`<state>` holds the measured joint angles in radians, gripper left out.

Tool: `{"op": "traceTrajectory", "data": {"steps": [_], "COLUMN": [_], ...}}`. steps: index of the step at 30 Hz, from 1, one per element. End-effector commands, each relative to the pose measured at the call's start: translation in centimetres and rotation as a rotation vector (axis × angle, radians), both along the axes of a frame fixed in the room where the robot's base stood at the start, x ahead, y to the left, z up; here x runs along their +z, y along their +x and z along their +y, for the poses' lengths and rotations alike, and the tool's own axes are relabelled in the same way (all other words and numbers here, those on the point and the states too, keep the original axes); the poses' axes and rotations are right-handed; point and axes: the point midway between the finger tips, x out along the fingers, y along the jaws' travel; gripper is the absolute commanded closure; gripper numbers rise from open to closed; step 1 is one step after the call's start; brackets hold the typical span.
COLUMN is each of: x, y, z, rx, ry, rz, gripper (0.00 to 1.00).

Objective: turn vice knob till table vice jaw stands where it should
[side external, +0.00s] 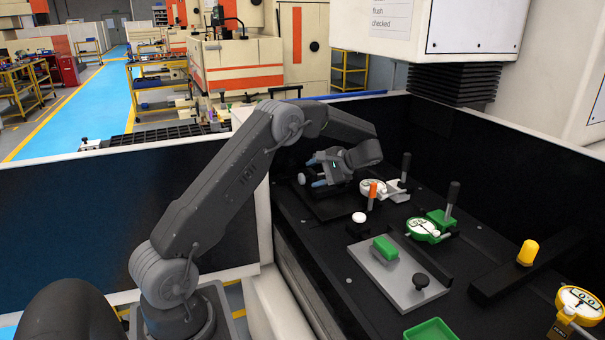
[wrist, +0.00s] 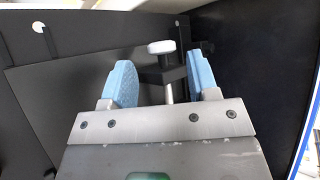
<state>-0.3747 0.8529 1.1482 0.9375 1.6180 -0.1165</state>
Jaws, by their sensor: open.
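The vice knob is a pale round cap (wrist: 161,47), seen in the wrist view above a dark block (wrist: 172,73) with a silver rod (wrist: 169,93) below it. The knob also shows in the side view (side external: 301,178), close to my fingertips. My gripper (wrist: 161,78) is open, with one blue finger on each side of the rod and block in the picture. No finger visibly touches the knob. In the side view my gripper (side external: 316,171) is low over a dark plate at the back left of the bench. The vice jaw cannot be made out clearly.
Nearer are a grey plate (side external: 405,290) with a green block (side external: 385,247), and a green tray (side external: 431,332). A dark wall (side external: 130,215) edges the bench.

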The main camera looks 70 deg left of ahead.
Motion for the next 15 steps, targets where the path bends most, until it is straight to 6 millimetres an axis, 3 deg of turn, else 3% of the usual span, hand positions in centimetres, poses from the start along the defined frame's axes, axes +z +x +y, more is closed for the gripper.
{"op": "traceTrajectory", "data": {"steps": [10,15], "x": [-2.1,-2.0], "y": [-2.4,-2.2], "z": [2.6,2.5], "rx": [0.002,0.000], "ry": [-0.001,0.000], "rz": [0.001,0.000], "gripper": [0.46,0.46]}}
